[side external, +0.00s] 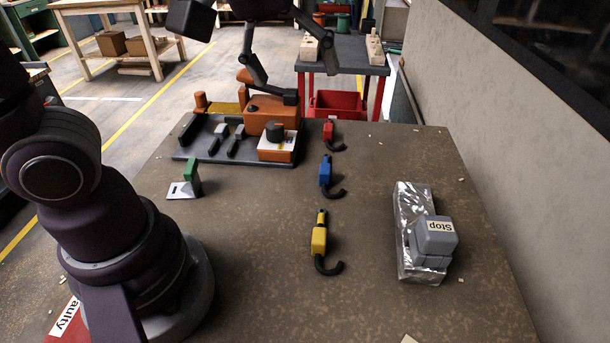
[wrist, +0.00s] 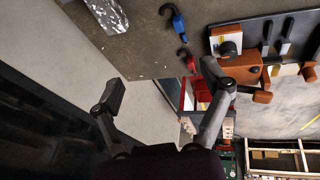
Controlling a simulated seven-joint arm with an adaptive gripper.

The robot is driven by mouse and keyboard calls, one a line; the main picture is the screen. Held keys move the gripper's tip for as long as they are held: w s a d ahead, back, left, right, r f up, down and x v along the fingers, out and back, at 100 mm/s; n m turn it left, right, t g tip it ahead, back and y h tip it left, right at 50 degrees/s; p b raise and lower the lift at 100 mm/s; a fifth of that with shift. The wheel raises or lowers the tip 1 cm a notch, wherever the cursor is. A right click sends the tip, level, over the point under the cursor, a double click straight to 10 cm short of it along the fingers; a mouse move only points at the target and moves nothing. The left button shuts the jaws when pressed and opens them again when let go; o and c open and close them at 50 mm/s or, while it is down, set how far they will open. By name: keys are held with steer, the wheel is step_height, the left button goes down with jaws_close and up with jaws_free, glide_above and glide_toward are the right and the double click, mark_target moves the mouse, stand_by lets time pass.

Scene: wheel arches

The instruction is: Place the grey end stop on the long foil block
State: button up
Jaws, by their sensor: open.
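The long foil block (side external: 411,203) lies on the right of the table in the side external view, a silver foil-wrapped bar. The grey end stop (side external: 434,241), labelled "Stop", sits on the near end of the foil block, overhanging its right side. Part of the foil block (wrist: 107,14) shows at the top of the wrist view; the end stop is out of that frame. My gripper (side external: 308,72) is open and empty, raised at the far side of the table, well away from both. Its spread fingers (wrist: 160,82) also show in the wrist view.
Yellow (side external: 319,240), blue (side external: 325,172) and red (side external: 328,131) hooked tools lie in a row mid-table. A dark tray (side external: 207,151) with an orange device (side external: 270,115) stands at the back left. A wall (side external: 535,130) rises at right.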

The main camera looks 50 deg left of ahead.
steer(key=s+a+f+m+t, duration=0.1)
steer(key=s+a+f+m, duration=0.1)
steer(key=s+f+m, duration=0.2)
steer(key=s+m, duration=0.3)
steer(key=m, duration=0.1)
steer(key=shift+a, duration=0.35)
